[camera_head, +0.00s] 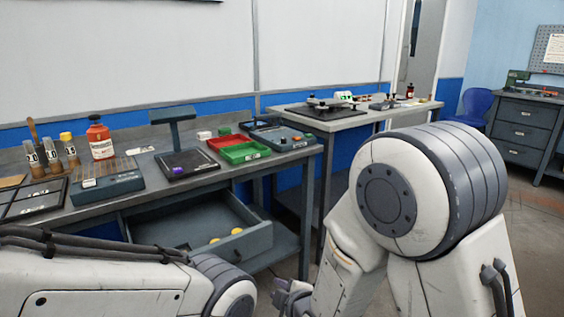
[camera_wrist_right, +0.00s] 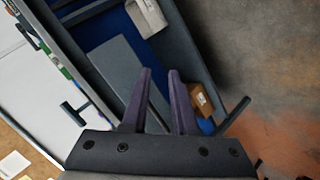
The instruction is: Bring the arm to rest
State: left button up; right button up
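My right arm (camera_head: 425,190) fills the right front of the head view, bent, with its large round joint up high. My right gripper (camera_head: 291,297) shows low in the middle of the head view, partly cut off by the bottom edge. In the right wrist view its two purple fingers (camera_wrist_right: 160,72) stand apart with a narrow gap and nothing between them. My left arm (camera_head: 100,285) lies across the lower left of the head view, and its gripper is not seen.
The bench (camera_head: 215,170) holds bottles, trays and instruments. Its drawer (camera_head: 245,246) stands open with yellow items inside. A second table (camera_head: 345,123) is behind. The right wrist view shows a brown box (camera_wrist_right: 201,100) right of the fingers. Open floor (camera_head: 540,240) lies at right.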

jog(key=s+d+m+g+h, duration=0.2)
jog(key=s+d+m+g, duration=0.3)
jog(key=d+m, duration=0.4)
jog(key=s+d+m+g+h, duration=0.3)
jog(key=s+d+m, duration=0.4)
jog(key=d, duration=0.4)
jog(key=s+a+r+n+g+y, duration=0.1)
jog(key=s+a+r+n, duration=0.2)
jog(key=s+a, duration=0.4)
jog(key=s+a+r+n+g, duration=0.1)
jog(key=s+a+r+n, duration=0.25)
jog(key=s+a, duration=0.3)
notch_tip(320, 180, up, 29)
jog(key=p, duration=2.9)
jog(key=shift+w+a, duration=0.2)
jog(key=shift+w, duration=0.05)
jog(key=shift+a, duration=0.1)
